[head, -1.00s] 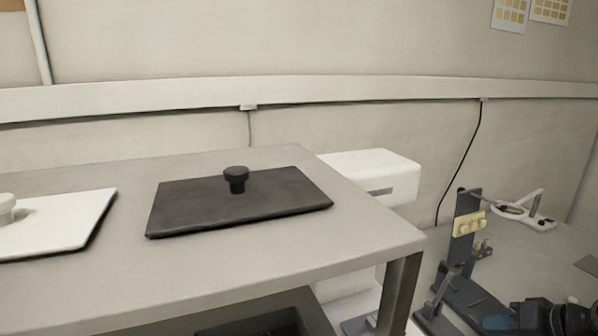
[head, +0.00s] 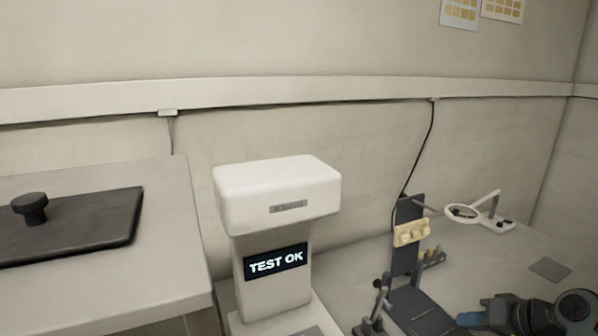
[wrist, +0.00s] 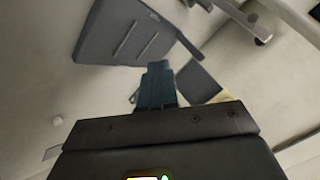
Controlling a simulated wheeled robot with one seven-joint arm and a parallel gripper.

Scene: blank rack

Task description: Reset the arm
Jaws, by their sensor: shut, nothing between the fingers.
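My arm shows at the bottom right of the head view, dark and partly cut off by the frame edge. My gripper (head: 466,319) is at its left end, with blue fingers pointing left, low in front of the dark stand. In the wrist view the blue fingers of my gripper (wrist: 157,70) are together, with nothing between them. A grey panel with two light bars (wrist: 128,35) lies beyond the fingertips, apart from them.
A white machine (head: 278,188) reads "TEST OK". Left of it is a grey table (head: 170,220) with a dark knobbed plate (head: 85,225). A dark stand (head: 408,255) holds a cream piece (head: 411,233). A white ring-headed device (head: 480,212) stands behind on the right.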

